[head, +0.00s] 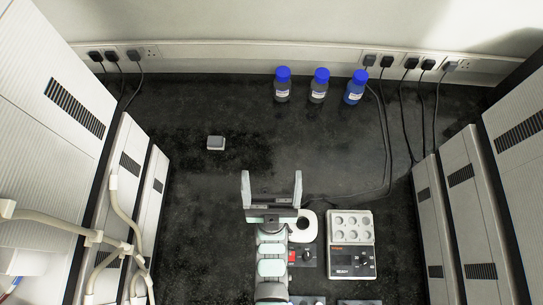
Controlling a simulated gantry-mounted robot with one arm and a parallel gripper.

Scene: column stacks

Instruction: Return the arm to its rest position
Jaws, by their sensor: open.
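My gripper (272,190) is in the lower middle of the head view, over the dark bench. Its two fingers point away toward the back wall and stand wide apart. It is open, with nothing between the fingers. My arm runs from it down to the bottom edge of the picture and hides part of the bench below.
A small grey block (216,143) lies left of the gripper. Blue-capped bottles (282,85), (320,86), (355,88) stand at the back. A device with round wells (351,246) sits close right. Tall white cabinets (60,110) flank both sides. Cables (385,140) hang at right.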

